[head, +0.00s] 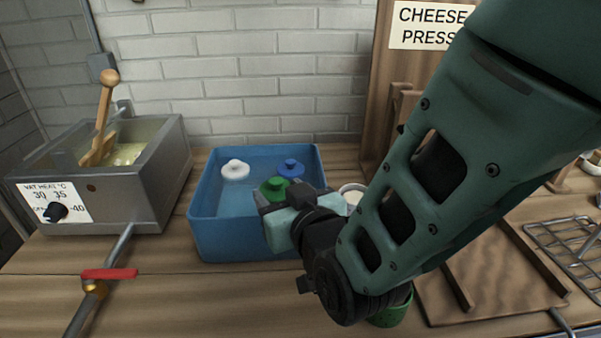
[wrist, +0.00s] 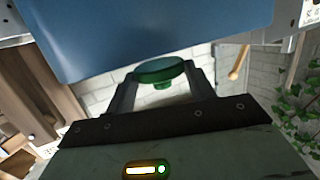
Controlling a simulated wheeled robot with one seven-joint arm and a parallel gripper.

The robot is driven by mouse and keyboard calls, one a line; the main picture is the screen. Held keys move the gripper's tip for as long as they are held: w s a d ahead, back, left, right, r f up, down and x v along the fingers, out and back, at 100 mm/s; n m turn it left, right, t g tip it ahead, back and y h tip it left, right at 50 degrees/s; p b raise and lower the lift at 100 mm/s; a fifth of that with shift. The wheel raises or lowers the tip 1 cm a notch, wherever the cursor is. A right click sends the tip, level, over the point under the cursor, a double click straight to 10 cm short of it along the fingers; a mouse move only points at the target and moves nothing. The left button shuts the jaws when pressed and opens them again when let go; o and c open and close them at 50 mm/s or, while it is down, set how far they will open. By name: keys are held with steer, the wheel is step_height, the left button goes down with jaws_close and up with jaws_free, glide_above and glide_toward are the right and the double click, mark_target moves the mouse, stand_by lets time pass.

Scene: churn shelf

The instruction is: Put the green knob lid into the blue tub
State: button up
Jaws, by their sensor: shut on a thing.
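The green knob lid (head: 274,186) is held in my gripper (head: 270,200), over the blue tub as seen in the head view. In the wrist view the lid (wrist: 160,70) sits between the two fingers of my gripper (wrist: 161,88). The blue tub (head: 238,238) stands on the wooden counter; its blue wall also fills the top of the wrist view (wrist: 150,30). A white knob lid (head: 235,170) and a blue knob lid (head: 290,168) are in the tub. My gripper hides part of the tub's right side and front rim.
A grey metal vat (head: 150,185) with a wooden paddle (head: 106,100) stands left of the tub. A pale round container (head: 352,190) is right of it. A green cup (head: 390,314) is partly hidden below my arm. A red-handled tap (head: 108,274) projects at front left.

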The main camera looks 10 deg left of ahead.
steer(key=shift+f, duration=0.3)
steer(key=shift+f+b, duration=0.55)
steer(key=shift+f, duration=0.1)
steer(key=o, duration=1)
